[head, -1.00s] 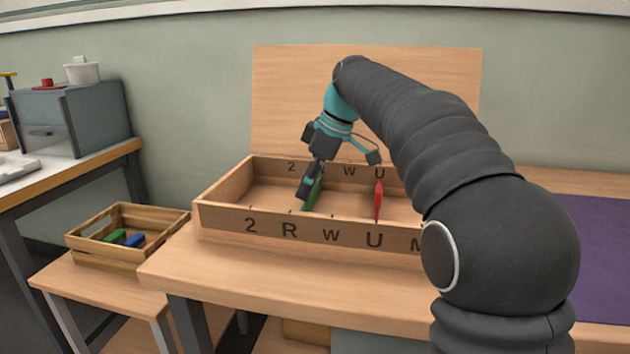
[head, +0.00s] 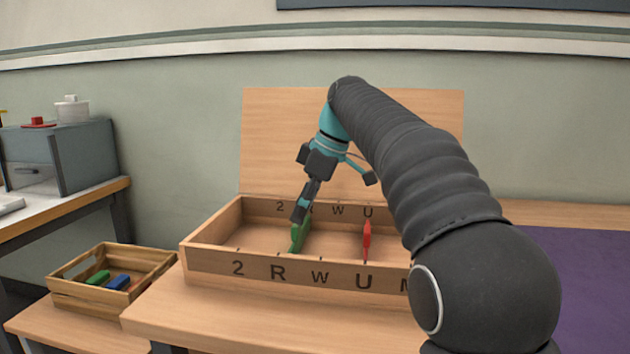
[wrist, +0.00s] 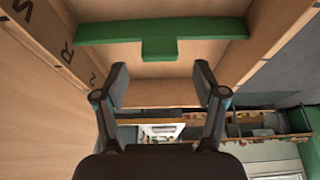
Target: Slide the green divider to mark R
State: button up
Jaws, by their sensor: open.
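The green divider (head: 301,235) stands across the inside of the wooden box, between the front letters R (head: 278,272) and W (head: 319,278), closer to R. In the wrist view the green divider (wrist: 205,29) spans the top of the picture, its left end near the R (wrist: 66,51) on the box wall. Its short tab points toward my gripper. My gripper (head: 299,214) is over the divider in the head view. In the wrist view my gripper (wrist: 160,82) is open and empty, its fingertips apart on either side and short of the tab.
A red divider (head: 367,240) stands further right in the box (head: 217,257), near U. A small crate (head: 70,294) with green and blue pieces is at the lower left. A grey cabinet (head: 85,155) stands behind it. My arm hides the box's right end.

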jog(key=v, duration=0.7)
jog(key=shift+d+r, duration=0.2)
jog(key=shift+r, duration=0.1)
